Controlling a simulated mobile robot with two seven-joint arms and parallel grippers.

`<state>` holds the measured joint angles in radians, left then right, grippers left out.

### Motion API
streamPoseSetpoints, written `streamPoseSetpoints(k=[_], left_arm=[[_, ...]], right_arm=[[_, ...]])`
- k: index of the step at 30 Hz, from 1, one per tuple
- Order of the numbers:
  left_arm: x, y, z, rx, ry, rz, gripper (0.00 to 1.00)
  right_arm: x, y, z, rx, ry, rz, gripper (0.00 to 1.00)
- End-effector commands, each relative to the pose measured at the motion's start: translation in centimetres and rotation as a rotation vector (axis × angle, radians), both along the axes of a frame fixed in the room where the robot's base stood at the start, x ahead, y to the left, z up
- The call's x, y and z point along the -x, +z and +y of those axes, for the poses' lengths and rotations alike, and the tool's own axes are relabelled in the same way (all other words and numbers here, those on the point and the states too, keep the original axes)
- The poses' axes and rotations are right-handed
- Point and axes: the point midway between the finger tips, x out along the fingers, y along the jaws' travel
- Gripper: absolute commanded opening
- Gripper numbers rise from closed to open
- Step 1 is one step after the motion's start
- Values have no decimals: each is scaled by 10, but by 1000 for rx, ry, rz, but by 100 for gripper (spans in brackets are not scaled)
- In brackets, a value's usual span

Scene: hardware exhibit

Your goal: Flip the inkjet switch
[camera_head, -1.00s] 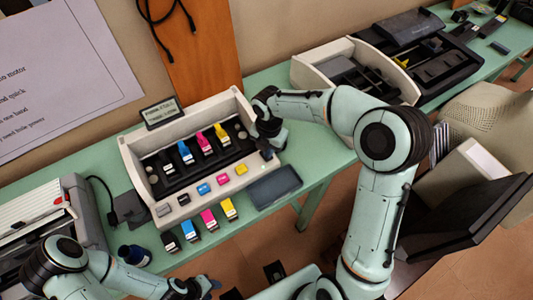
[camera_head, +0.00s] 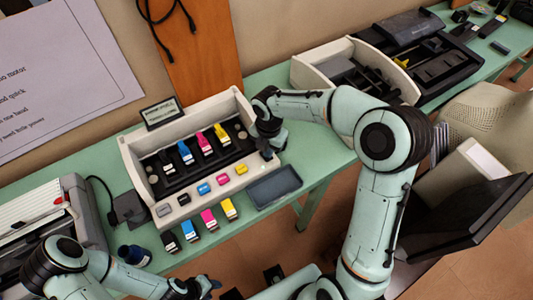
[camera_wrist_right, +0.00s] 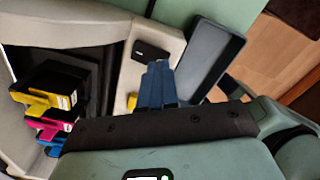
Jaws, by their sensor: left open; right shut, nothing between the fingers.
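The inkjet exhibit (camera_head: 127,158) is a white open case with ink cartridges inside, on the green table. A small black switch (camera_wrist_right: 152,50) sits on its pale front panel in the right wrist view. My right gripper (camera_wrist_right: 158,66) is shut and empty, its blue fingertips at the near edge of the switch; I cannot tell whether they touch it. In the head view my right gripper (camera_head: 266,152) is at the case's right front corner and hides most of the switch area. My left gripper (camera_head: 205,286) is open and empty, low in the picture, away from the case.
Several ink cartridges (camera_head: 209,219) stand on the table before the case. A dark flat tray (camera_head: 274,187) lies at its right front. Another open printer (camera_head: 322,62) is at the back right.

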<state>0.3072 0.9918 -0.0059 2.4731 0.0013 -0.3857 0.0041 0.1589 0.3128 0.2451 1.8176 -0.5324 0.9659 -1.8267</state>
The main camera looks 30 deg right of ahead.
Motion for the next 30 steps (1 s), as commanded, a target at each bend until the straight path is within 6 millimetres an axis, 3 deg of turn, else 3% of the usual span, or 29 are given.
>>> streamPoseSetpoints(k=[30], left_arm=[[4, -6, 0, 0, 0, 4, 43]], right_arm=[[0, -11, 0, 1, 0, 1, 0]])
